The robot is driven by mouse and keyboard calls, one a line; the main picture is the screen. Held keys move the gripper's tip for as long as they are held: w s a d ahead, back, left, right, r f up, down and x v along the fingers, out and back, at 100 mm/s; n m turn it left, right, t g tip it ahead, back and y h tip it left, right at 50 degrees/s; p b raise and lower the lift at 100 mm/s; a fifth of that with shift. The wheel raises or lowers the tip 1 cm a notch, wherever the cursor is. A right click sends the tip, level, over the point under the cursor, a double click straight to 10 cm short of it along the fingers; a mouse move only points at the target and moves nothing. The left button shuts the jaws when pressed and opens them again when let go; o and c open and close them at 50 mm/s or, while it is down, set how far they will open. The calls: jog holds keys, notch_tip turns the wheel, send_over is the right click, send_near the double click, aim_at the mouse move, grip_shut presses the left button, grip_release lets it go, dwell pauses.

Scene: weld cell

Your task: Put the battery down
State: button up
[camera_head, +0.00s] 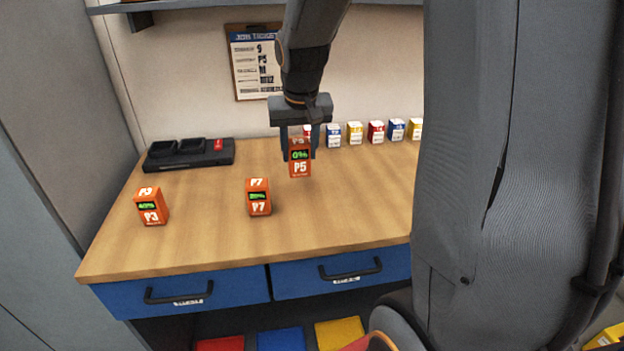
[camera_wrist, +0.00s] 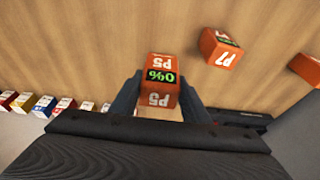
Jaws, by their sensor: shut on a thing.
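My gripper (camera_head: 300,148) is shut on the orange battery marked P5 (camera_head: 299,168), which has a green 0% display. The fingers hold it from both sides. In the wrist view the P5 battery (camera_wrist: 160,86) sits between the fingertips of my gripper (camera_wrist: 159,98), over the wooden bench. I cannot tell for certain whether its underside touches the bench (camera_head: 205,245). Battery P7 (camera_head: 258,197) stands on the bench to the left and nearer. Battery P3 (camera_head: 151,206), showing a green display, stands further left.
A black charger (camera_head: 189,154) lies at the back left of the bench. Several small coloured boxes (camera_head: 355,133) line the back right. A job ticket board (camera_head: 256,62) hangs on the wall. Blue drawers (camera_head: 345,271) sit below the front edge. The bench in front of P5 is clear.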

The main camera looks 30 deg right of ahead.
aim_at(301, 175)
jog(key=shift+d+f+p, duration=0.1)
jog(key=shift+f+p, duration=0.55)
jog(key=shift+f, duration=3.2)
jog(key=shift+f, duration=0.1)
jog(key=o, duration=1.3)
